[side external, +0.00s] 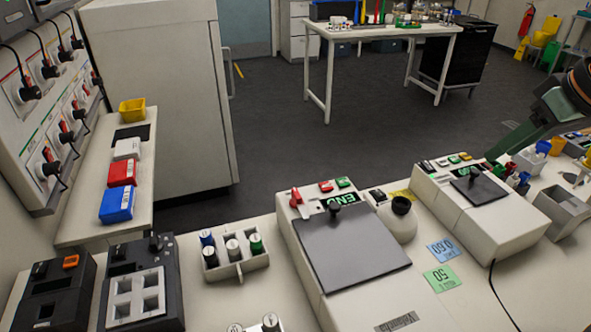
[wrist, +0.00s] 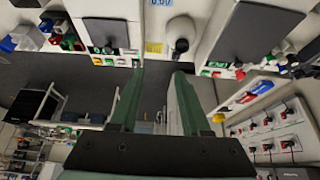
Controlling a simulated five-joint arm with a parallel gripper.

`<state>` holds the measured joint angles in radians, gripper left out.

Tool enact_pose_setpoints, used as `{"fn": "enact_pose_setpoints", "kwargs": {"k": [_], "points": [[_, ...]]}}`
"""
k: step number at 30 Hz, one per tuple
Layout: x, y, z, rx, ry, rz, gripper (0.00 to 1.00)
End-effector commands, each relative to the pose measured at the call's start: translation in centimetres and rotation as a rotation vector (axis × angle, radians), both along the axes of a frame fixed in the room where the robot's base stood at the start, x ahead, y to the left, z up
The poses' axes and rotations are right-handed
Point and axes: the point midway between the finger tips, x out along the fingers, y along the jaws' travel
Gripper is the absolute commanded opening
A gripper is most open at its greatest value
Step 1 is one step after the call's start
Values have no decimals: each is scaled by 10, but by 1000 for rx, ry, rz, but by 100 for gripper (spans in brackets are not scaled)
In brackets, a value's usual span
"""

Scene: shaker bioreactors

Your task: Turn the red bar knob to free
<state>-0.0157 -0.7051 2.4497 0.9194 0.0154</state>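The red bar knob (side external: 296,198) stands on the back left corner of the near white shaker (side external: 316,297), left of its END display (side external: 341,199). Its bar looks roughly upright in the side view; its markings are too small to read. In the wrist view, a small red part (wrist: 240,74) on the shaker at right looks like this knob. My gripper (wrist: 160,72) is open and empty, its two green fingers well apart. In the side view, my gripper (side external: 492,153) is at the far shaker (side external: 488,212), well right of the red knob, partly cut by perspective.
A red button (side external: 326,186) and a green button (side external: 343,182) sit beside the knob. A dark plate (side external: 350,250) with a black knob covers the near shaker. A small device with a black cup (side external: 401,205) stands between the shakers. A vial rack (side external: 235,262) is at left.

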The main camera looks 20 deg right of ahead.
Motion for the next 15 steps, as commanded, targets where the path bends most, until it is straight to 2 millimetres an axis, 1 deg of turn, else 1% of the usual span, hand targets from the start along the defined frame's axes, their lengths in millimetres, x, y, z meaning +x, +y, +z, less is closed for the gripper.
{"fn": "enact_pose_setpoints", "kwargs": {"k": [5, 9, 11, 15], "points": [[32, 22, 24, 23, 62, 12, 46], [63, 48, 40, 41, 121, 17, 46], [76, 60, 44, 46, 148, 17, 46], [106, 91, 49, 53, 207, 19, 46]]}}
